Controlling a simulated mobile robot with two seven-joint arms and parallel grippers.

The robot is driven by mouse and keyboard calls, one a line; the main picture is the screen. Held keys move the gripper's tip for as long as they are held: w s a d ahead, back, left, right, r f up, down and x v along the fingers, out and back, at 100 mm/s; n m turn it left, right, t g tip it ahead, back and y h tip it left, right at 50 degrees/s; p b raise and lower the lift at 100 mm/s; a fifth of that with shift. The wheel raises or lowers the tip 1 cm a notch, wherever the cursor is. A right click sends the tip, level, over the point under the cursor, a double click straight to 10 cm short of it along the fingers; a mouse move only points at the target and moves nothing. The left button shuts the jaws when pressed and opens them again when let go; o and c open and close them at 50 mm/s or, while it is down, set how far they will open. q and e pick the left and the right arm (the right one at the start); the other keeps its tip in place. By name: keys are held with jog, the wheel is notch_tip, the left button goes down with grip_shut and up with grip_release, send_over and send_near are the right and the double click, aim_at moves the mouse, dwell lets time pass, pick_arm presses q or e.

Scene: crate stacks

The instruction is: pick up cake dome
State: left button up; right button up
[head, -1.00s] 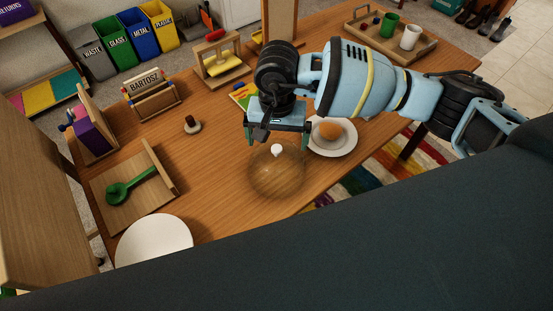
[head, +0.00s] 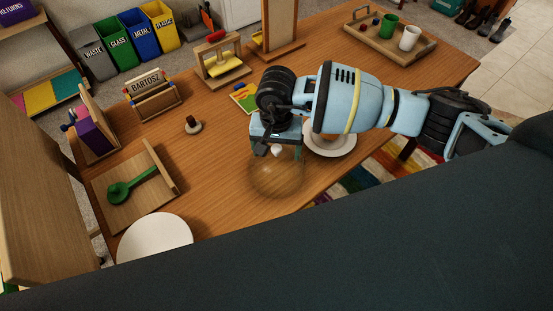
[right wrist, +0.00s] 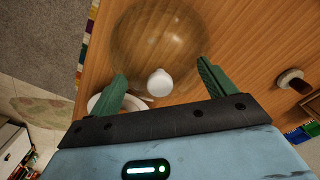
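The cake dome (head: 277,180) is a clear, rounded cover with a white knob on top, standing on the wooden table. In the right wrist view the dome (right wrist: 155,40) lies ahead of the fingers. Its knob (right wrist: 159,82) shows between the two green fingers. My right gripper (head: 276,150) is open and at the dome's top in the head view. The fingers stand apart on either side of the knob, with visible gaps in the right wrist view (right wrist: 162,82). Whether they are fully down at knob height I cannot tell. My left gripper is not in view.
A white plate (head: 335,148) stands close right of the dome, partly behind my right arm. The table left of the dome is clear.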

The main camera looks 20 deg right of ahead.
jog(key=shift+s+f, duration=0.1)
jog(key=shift+s, duration=0.05)
jog(key=c, duration=1)
jog(key=shift+s+f, duration=0.1)
jog(key=shift+f, duration=0.15)
grip_shut()
jog(key=shift+d, duration=0.1)
jog(key=shift+r, duration=0.3)
jog(key=r, duration=0.3)
jog(key=shift+s+d+r, duration=0.1)
jog(key=shift+s+d, duration=0.1)
jog(key=shift+s, duration=0.15)
jog(key=s+d+r+b, duration=0.1)
jog(key=s+d+r, duration=0.1)
jog(key=s, duration=1.2)
jog(key=shift+s, duration=0.3)
